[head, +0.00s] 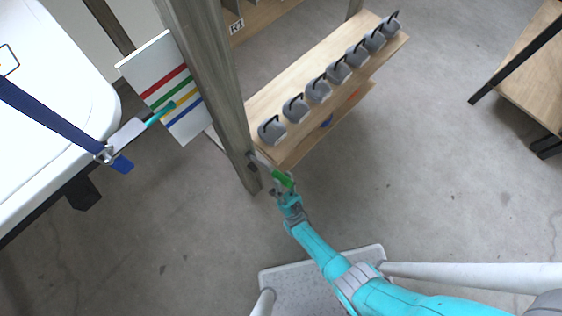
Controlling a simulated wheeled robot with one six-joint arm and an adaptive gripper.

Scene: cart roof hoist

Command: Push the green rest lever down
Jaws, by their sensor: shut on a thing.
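The green rest lever (283,179) is a short green piece beside the lower part of the grey wooden post (218,82). A dark metal fitting shows between it and the post. My gripper (282,189) is at the lever, with its fingers closed around the lever's near end. The fingers partly hide the lever, and I cannot tell its exact tilt.
A white cart roof (62,80) with a blue strap (60,120) lies farther left. Open floor (430,180) is at right.

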